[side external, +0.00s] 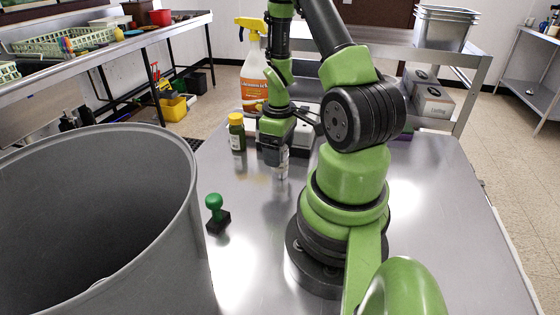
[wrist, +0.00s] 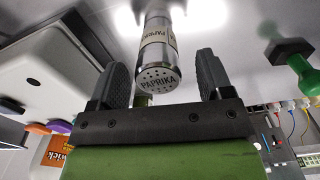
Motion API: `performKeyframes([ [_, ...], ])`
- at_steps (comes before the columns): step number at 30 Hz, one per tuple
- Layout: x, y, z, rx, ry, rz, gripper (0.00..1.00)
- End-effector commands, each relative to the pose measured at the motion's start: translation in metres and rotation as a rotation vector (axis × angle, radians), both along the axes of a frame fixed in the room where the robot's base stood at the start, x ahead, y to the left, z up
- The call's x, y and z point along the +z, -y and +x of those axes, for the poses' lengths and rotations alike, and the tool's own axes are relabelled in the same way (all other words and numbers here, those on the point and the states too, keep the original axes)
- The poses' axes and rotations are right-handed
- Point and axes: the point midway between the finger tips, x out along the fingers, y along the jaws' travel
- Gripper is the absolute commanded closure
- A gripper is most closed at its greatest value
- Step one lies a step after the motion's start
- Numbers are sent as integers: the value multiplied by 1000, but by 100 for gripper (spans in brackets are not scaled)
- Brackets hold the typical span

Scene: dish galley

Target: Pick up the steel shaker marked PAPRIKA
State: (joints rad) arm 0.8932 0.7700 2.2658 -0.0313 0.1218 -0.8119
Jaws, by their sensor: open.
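The steel shaker (wrist: 158,55) stands on the steel table between my two fingers in the wrist view. Its perforated cap reads PAPRIKA, and a pale label band with the same word wraps its body. My gripper (wrist: 160,78) is open, with one dark finger on each side of the shaker and a visible gap to both. In the side view the shaker (side external: 281,164) shows only in part below my gripper (side external: 272,158), which hides the rest.
A jar with a yellow lid (side external: 236,133) stands just left of my gripper. A white spray bottle (side external: 253,80) is behind. A green-handled stamp (side external: 215,213) and a large grey bin (side external: 100,215) are at left. A pale box-shaped thing (wrist: 45,75) is at left in the wrist view.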

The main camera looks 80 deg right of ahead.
Motion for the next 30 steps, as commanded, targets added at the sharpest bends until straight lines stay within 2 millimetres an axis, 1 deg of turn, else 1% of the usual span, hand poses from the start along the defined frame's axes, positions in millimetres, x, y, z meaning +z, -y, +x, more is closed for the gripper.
performKeyframes([
  [1,-9,0,-1,-2,-3,5,27],
  [3,-18,1,-2,-1,-4,4,27],
  [6,-29,1,-2,1,-3,2,27],
  [10,-35,1,-1,-1,0,1,27],
  [16,-35,1,-1,-1,1,0,27],
  [17,-35,1,-1,-1,1,0,32],
  [18,-35,1,-1,-1,0,0,41],
  [23,-35,1,-1,-1,0,0,78],
  [24,-35,1,-1,-1,0,0,82],
  [30,-34,1,-1,-1,0,0,82],
])
